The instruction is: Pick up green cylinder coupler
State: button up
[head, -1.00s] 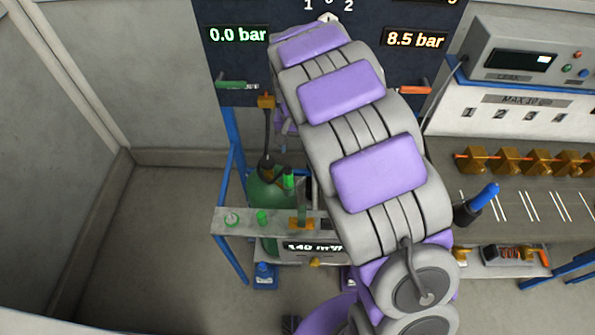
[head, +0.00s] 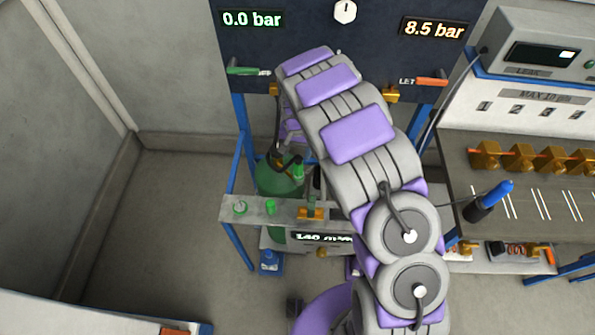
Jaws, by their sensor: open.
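A small upright green piece (head: 270,207) stands on the grey shelf (head: 330,211). A second bright green piece (head: 298,171) is near the end of a black hose, in front of the rounded green tank (head: 277,183). I cannot tell which of the two is the coupler.
A dark panel (head: 300,50) with pressure readouts stands behind. A brass fitting (head: 310,213) sits on the shelf beside the arm. A blue-handled tool (head: 490,201) and several brass blocks (head: 525,157) are on the right bench (head: 465,165). The floor (head: 165,220) at left is clear.

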aim_at(298, 158)
jog(key=shift+f, duration=0.75)
jog(key=shift+d+f, duration=0.25)
jog(key=shift+f, duration=0.5)
notch_tip(298, 158, down, 4)
jog(key=shift+s+d+r+b, duration=0.1)
jog(key=shift+r+b, duration=0.1)
jog(key=shift+b, duration=0.25)
jog(key=shift+f, duration=0.3)
jog(key=shift+a, duration=0.2)
jog(key=shift+c, duration=0.3)
jog(key=shift+d, duration=0.15)
jog(key=c, duration=0.6)
grip_shut()
